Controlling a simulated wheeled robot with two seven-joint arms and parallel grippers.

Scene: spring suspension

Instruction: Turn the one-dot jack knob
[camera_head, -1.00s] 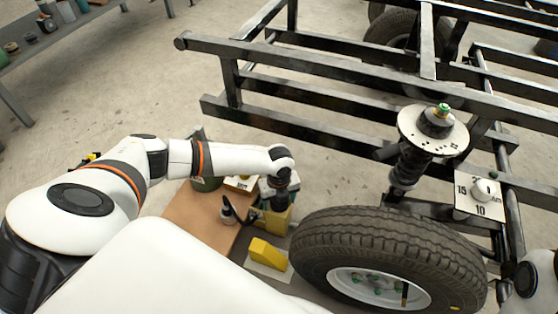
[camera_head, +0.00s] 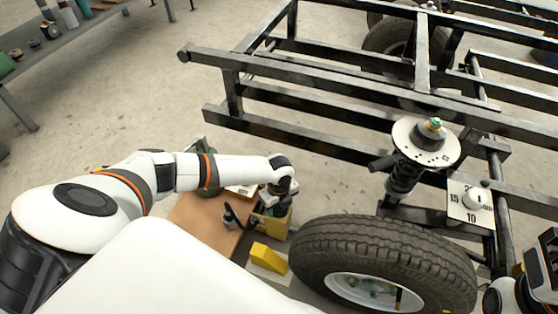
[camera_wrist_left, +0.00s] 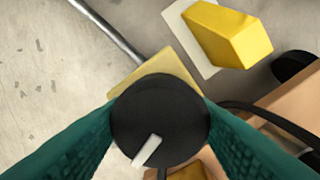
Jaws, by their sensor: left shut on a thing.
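In the left wrist view a round black knob (camera_wrist_left: 158,118) with a white pointer bar sits between the teal fingers of my left gripper (camera_wrist_left: 158,125). The fingers touch both of its sides, and the white bar points down and left. A yellow body (camera_wrist_left: 160,68) shows behind the knob. In the head view my left gripper (camera_head: 277,205) reaches down onto a yellow box-like jack (camera_head: 274,224) left of the tire, and the knob is hidden there. I cannot see any dot marking. Of my right arm, only links show at the lower right edge.
A yellow wedge (camera_head: 268,257) lies on a white sheet beside the tire (camera_head: 340,247). A brown board (camera_head: 205,222) is left of the jack. The black frame (camera_head: 300,95), a strut (camera_head: 408,165) and a numbered white dial plate (camera_head: 466,210) stand to the right.

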